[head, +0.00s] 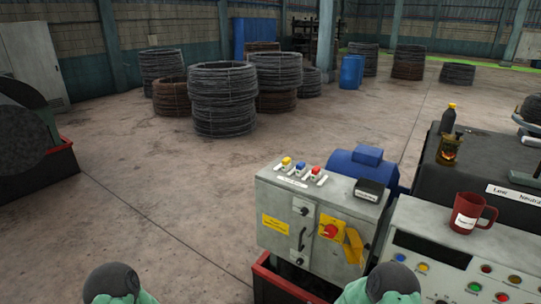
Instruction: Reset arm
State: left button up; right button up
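Neither of my grippers is in the head view. Only rounded grey and green parts of my two arms show at the bottom edge, one left of centre and one right of centre. What my grippers hold, if anything, is hidden. A grey control box (283,238) with yellow, blue and red switches on top stands in front of me, right of centre. It has a red rotary knob (331,231) on a yellow plate and black knobs on its front.
A light control panel (440,255) with coloured buttons and a red mug (472,211) stands at right. A dark bottle (447,119) stands behind it. A blue motor (362,168) sits behind the box. Wire coils (223,98) stand farther back. The floor at centre left is clear.

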jog(key=s+a+f+m+g+y, duration=0.2)
jog(key=s+m+g, duration=0.1)
jog(key=s, duration=1.1)
jog(key=s+a+f+m+g+y, duration=0.2)
jog(key=s+m+g, duration=0.2)
jog(key=s, duration=1.1)
jog(key=shift+s+g+y, duration=0.15)
jog(key=shift+g+y, duration=0.25)
jog(key=shift+g, duration=0.5)
